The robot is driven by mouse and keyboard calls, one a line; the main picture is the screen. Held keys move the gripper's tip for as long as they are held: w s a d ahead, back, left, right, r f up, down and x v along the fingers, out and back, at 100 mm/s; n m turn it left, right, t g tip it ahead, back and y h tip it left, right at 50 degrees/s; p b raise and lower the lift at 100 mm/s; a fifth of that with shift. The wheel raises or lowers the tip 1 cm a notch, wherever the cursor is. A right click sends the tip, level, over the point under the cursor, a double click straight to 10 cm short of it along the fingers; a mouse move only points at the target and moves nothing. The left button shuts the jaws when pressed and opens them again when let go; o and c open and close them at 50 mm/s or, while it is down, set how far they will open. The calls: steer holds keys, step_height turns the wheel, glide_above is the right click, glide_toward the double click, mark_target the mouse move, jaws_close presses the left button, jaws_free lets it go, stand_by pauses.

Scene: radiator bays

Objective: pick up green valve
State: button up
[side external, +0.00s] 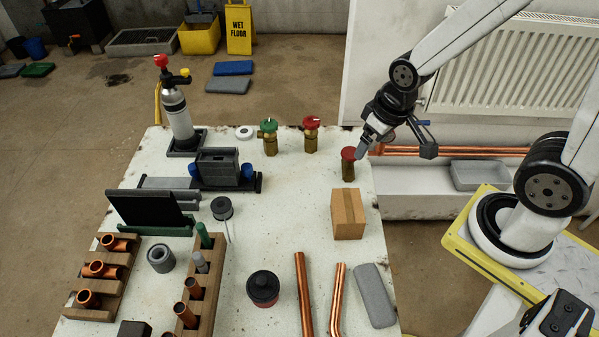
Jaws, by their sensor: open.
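The green valve (269,138) stands upright near the back edge of the white table, a brass body with a green handwheel on top. A brass valve with a red handwheel (311,134) stands to its right. Another red-topped valve (348,163) stands further right, near the table's right edge. My gripper (394,148) is open at the back right, well to the right of the green valve. One fingertip appears beside the rightmost red-topped valve and overlaps it in view; I cannot tell whether they touch.
A cardboard box (348,214) stands in front of the rightmost valve. A grey clamp-like fixture (219,165) and an upright torch canister (177,113) are left of the green valve. Copper pipes (303,294) lie at the front. The table's middle is mostly clear.

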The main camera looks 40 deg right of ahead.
steer(key=shift+w+v, duration=0.55)
steer(key=shift+v, duration=1.9)
steer(key=w+d+n+t+h, duration=0.1)
steer(key=w+d+n+h, duration=0.55)
steer(key=n, duration=0.55)
steer(key=n+t+y, duration=0.3)
steer(key=n+t, duration=0.6)
steer(key=n, duration=1.2)
glide_above(274, 148)
steer(key=s+a, duration=0.2)
steer(key=s, duration=0.3)
steer(key=shift+h, duration=0.25)
steer(key=f, duration=2.2)
steer(key=shift+w+d+f, duration=0.15)
steer(key=shift+d+f, duration=0.15)
steer(key=shift+f, duration=0.05)
steer(key=shift+x, duration=1.3)
steer(key=shift+w, duration=0.1)
